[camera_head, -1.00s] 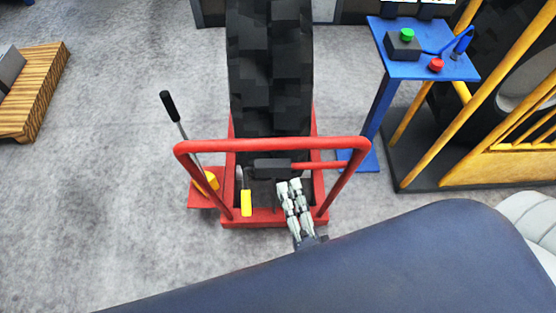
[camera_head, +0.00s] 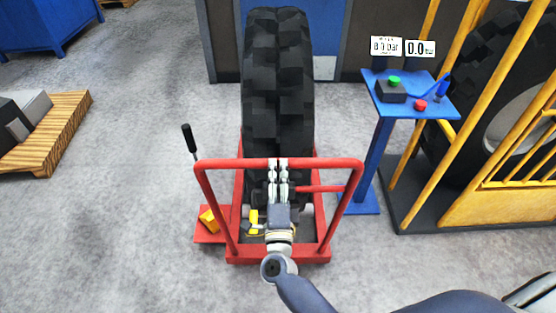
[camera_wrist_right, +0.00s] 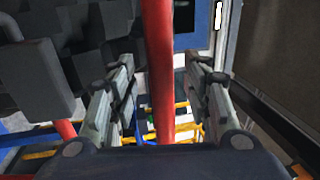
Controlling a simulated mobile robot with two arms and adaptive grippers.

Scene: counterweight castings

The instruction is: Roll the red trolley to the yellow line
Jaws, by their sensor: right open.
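The red trolley (camera_head: 231,248) stands on the grey floor and carries a large black tyre (camera_head: 279,70) upright. Its red push handle (camera_head: 226,163) rises on the near side. My right gripper (camera_head: 277,164) is at the middle of the handle's top bar, fingers pointing away from me. In the right wrist view, the red bar (camera_wrist_right: 158,70) runs between its two open fingers, with a gap on each side. My left gripper is not in view. I see no yellow line on the floor in these views.
A blue stand (camera_head: 448,103) with green and red buttons is close on the trolley's right, before a yellow cage (camera_head: 490,213). A black-gripped lever (camera_head: 189,140) and a yellow wedge (camera_head: 209,220) are on its left. A wooden pallet (camera_head: 40,150) lies far left; floor between is clear.

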